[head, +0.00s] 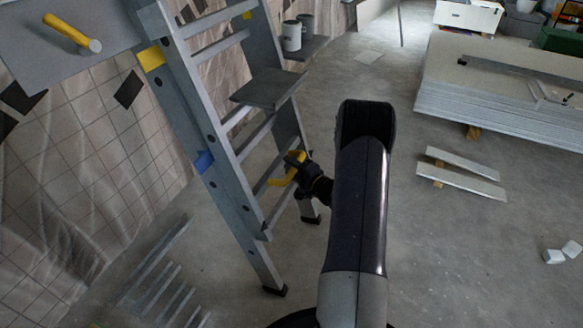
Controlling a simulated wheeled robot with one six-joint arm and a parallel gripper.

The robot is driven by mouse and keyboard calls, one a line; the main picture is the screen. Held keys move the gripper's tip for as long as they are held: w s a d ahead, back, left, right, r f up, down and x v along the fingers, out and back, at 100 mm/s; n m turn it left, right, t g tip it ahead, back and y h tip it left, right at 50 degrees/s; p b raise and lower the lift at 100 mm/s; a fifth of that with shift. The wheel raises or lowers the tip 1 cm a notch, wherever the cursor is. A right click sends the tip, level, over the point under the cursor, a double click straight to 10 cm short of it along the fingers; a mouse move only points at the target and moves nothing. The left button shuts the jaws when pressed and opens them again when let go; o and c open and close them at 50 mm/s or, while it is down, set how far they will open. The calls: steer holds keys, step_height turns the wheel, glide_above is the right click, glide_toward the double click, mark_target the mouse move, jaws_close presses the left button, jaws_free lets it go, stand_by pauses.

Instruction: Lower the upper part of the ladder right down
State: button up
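The grey metal ladder (225,180) stands on the floor left of my arm, its top running out of the picture. One rail carries a yellow band (151,58) and a blue piece (204,161). A grey step-like plate (268,90) sticks out from the ladder. A yellow bent handle (284,177) shows low on the ladder's right side. My dark gripper (293,166) is at this handle and overlaps it in the picture. The finger gap is too small and dark to show whether the fingers hold it.
Paint cans (291,36) stand on a small platform behind the ladder. A grey board with a yellow-handled tool (72,33) is at upper left. Slats (160,285) lie at lower left. Stacked panels (495,90) and loose strips (465,180) lie right. The floor between is clear.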

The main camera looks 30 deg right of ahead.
steer(key=shift+r, duration=0.15)
steer(key=shift+s, duration=0.1)
steer(key=f+p+v, duration=0.1)
steer(key=p+v, duration=0.2)
steer(key=v, duration=0.7)
steer(key=shift+s+r, duration=0.25)
steer(key=shift+r, duration=0.15)
steer(key=shift+d, duration=0.1)
steer(key=r+b+x, duration=0.1)
steer(key=b+x, duration=0.1)
steer(key=x, duration=0.9)
steer(key=shift+r+b, duration=0.25)
steer(key=shift+b, duration=0.1)
steer(key=shift+w, duration=0.1)
